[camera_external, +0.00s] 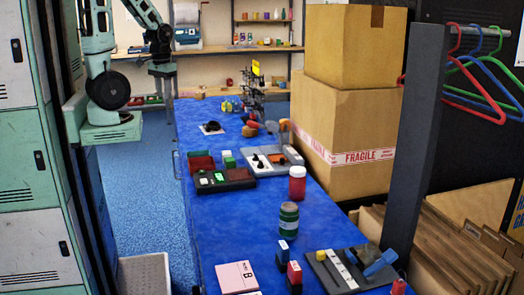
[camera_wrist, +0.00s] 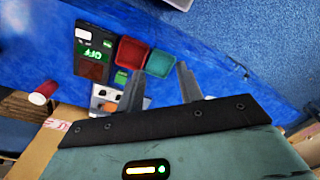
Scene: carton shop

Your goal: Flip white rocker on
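A dark switch panel (camera_external: 225,186) lies on the blue table, left of its middle. It also shows in the wrist view (camera_wrist: 103,42), upper left. A small white piece on it (camera_wrist: 83,34), which looks like the white rocker, sits near one end; it shows small in the external view (camera_external: 203,181). Beside it are a lit green marking (camera_wrist: 93,55) and a dark red patch (camera_wrist: 90,71). Which way the rocker is tipped is too small to tell. My gripper (camera_wrist: 160,82) is open and empty, apart from the panel. In the external view it hangs beyond the table's far left (camera_external: 163,88).
Red (camera_wrist: 132,51) and green (camera_wrist: 160,63) trays lie beside the panel. A green block (camera_external: 228,160) and a pale lever panel (camera_external: 270,160) stand close. A red jar (camera_external: 297,184) and green jar (camera_external: 288,220) stand nearer. Large cartons (camera_external: 345,130) stand along the right side.

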